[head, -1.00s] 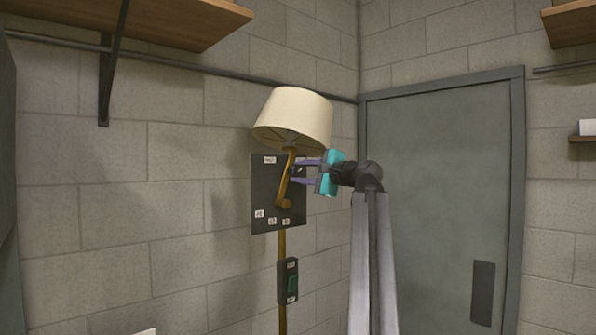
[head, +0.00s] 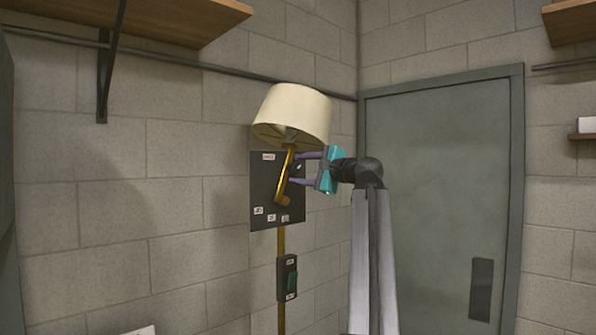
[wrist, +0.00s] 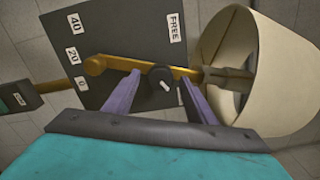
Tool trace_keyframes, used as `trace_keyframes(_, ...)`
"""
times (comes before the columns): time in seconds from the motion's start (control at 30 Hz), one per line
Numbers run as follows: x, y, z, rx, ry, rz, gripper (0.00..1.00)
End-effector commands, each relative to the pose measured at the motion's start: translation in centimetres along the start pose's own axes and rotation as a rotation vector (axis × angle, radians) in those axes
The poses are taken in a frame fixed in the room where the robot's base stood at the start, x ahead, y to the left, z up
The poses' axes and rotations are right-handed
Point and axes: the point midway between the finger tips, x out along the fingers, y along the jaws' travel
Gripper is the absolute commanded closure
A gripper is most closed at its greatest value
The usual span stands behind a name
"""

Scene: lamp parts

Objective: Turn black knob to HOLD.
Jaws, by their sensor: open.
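The black knob (wrist: 160,78) with a white pointer mark shows in the wrist view, on the dark panel (wrist: 120,30) by the lamp's brass arm (wrist: 110,63). My gripper (wrist: 159,76) is open, with one purple finger on each side of the knob. I cannot tell whether the fingers touch it. A FREE label (wrist: 175,27) is above the knob. Another label near the right finger is mostly hidden, and I read no HOLD. In the head view my gripper (head: 294,168) reaches the panel (head: 263,185) from the right, and the knob is too small to make out clearly.
The cream lampshade (head: 292,115) hangs close above my gripper. A box with a green switch (head: 290,280) is on the pole below the panel. Labels 40, 20 and 0 line the panel's other side. A grey door (head: 430,190) is to the right.

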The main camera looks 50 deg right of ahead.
Motion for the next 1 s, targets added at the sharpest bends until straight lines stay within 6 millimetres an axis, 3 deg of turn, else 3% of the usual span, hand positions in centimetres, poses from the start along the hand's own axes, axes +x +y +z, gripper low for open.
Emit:
trace_keyframes(0.27,-3.2,0.3,-0.1,0.000,0.001,-0.002,0.49)
trace_keyframes(0.7,-10.3,0.2,-0.1,-0.001,0.002,-0.003,0.49)
trace_keyframes(1.0,-13.0,0.0,0.0,0.000,0.000,-0.002,0.49)
